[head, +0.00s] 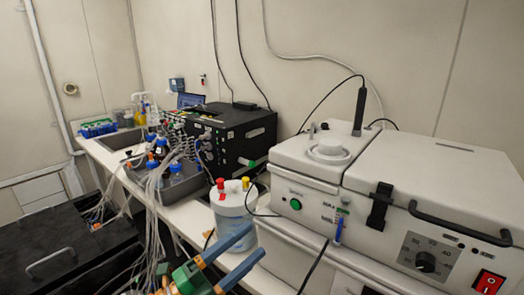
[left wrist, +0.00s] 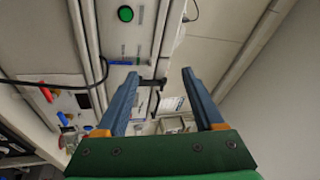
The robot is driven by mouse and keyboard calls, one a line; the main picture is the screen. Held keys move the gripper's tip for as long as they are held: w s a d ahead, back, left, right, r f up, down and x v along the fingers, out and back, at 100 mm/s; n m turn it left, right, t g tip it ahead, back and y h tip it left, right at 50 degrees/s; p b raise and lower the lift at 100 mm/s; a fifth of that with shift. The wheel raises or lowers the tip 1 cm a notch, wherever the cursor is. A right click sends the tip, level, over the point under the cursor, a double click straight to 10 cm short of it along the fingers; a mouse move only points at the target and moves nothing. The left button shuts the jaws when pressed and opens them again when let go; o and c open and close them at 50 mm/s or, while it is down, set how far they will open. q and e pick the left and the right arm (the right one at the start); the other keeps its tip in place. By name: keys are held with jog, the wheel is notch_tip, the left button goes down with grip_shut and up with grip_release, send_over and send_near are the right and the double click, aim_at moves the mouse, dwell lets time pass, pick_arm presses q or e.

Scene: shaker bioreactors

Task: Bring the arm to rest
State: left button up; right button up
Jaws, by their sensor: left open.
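My left gripper (head: 256,240) is at the bottom middle of the head view, with a green body and two blue fingers pointing up and to the right. The fingers are apart, with nothing seen between them. In the left wrist view the same gripper (left wrist: 160,73) shows its two fingers spread, with an empty gap. It is in front of the bench edge, near a clear vessel with a blue-tinted lower part (head: 235,222). I cannot tell the exact gap between them. My right gripper is in neither view.
A white shaker unit (head: 440,185) with a black handle and red switch fills the right. A black control box (head: 235,135) stands mid-bench. Blue-capped bottles (head: 176,168) with many tubes sit in a grey tray at left. A black lidded unit (head: 60,250) is at lower left.

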pick_arm(q)
jog(key=w+a+n+t+y, duration=0.2)
jog(key=a+n+t+y, duration=0.65)
jog(key=n, duration=0.35)
jog(key=s+a+f+n+g+y, duration=0.25)
jog(key=a+f+n+y, duration=0.2)
jog(key=f, duration=0.25)
jog(key=s+a+f+n+g+y, duration=0.1)
jog(key=a+f+n+g+y, duration=0.2)
jog(key=f+n+g+y, duration=0.25)
jog(key=s+d+f+n+g+h+b, duration=0.1)
jog(key=s+d+f+g+h, duration=0.15)
jog(key=s+f+g, duration=1.2)
jog(key=s+f+t+b, duration=0.2)
jog(key=s+f+b, duration=0.2)
jog(key=f, duration=1.1)
jog(key=s+f+t+b, duration=0.1)
jog(key=s+f+b, duration=0.3)
jog(key=f, duration=1)
jog(key=s+a+f+g+b, duration=0.1)
jog(key=s+a+f+b, duration=0.1)
jog(key=s+f+b, duration=0.4)
jog(key=s+f, duration=0.5)
jog(key=f, duration=0.4)
jog(key=shift+a+f+b, duration=0.15)
jog(key=shift+b, duration=0.15)
